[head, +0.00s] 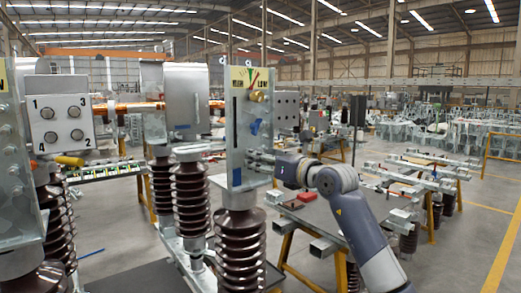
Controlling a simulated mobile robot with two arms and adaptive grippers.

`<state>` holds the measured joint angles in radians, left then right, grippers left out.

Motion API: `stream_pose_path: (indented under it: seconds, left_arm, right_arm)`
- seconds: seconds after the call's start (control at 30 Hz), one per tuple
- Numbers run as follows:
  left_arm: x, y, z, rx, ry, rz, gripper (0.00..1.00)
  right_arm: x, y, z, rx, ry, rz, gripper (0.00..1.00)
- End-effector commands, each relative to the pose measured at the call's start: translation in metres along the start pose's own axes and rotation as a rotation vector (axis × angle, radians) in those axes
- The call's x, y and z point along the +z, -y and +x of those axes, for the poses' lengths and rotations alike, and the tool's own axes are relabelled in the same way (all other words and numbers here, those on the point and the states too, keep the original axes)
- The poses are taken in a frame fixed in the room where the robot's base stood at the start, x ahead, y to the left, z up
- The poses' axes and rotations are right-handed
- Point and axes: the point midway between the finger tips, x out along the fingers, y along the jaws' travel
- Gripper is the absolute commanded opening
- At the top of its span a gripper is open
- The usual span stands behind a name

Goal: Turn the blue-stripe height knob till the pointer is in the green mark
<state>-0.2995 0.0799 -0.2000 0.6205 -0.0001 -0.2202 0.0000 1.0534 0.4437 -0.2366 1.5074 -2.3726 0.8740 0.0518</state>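A yellow gauge plate (250,77) marked HIGH on the left and LOW on the right tops a grey metal bracket (238,150). Its dial shows small green and red marks; the pointer is too small to place surely. A brass knob (257,96) sits just below the gauge. A blue part (255,127) sits lower on the bracket; I cannot tell whether it is the blue-stripe knob. My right gripper (257,160) is beside the bracket's right face, below the blue part. Its fingertips are small, and their opening is unclear. My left gripper is out of view.
Brown ribbed insulators (240,240) stand under the bracket and to its left. A panel with several numbered knobs (61,123) is at left. A workbench (320,215) with a red block (307,194) lies behind my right arm. Open floor is at right.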

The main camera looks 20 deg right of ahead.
Motion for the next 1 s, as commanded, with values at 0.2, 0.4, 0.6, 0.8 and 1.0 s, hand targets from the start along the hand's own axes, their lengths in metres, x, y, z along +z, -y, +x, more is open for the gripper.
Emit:
stream_pose_path:
  seconds: [0.2, 0.4, 0.6, 0.8, 1.0]
  left_arm:
    - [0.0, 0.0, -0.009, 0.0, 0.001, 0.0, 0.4]
    - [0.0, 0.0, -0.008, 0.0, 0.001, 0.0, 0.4]
    - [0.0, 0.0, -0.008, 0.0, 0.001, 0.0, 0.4]
    - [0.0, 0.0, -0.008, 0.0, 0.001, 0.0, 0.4]
    - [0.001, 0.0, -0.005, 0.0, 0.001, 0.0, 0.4]
  right_arm:
    - [0.001, 0.0, 0.016, -0.001, 0.0, -0.001, 0.56]
    - [0.0, 0.0, 0.017, -0.001, 0.001, -0.002, 0.56]
    - [0.0, 0.0, 0.017, -0.001, 0.001, -0.002, 0.29]
    - [0.0, 0.0, 0.016, -0.001, 0.001, -0.002, 0.12]
    - [-0.001, 0.001, 0.016, -0.002, 0.001, -0.021, 0.12]
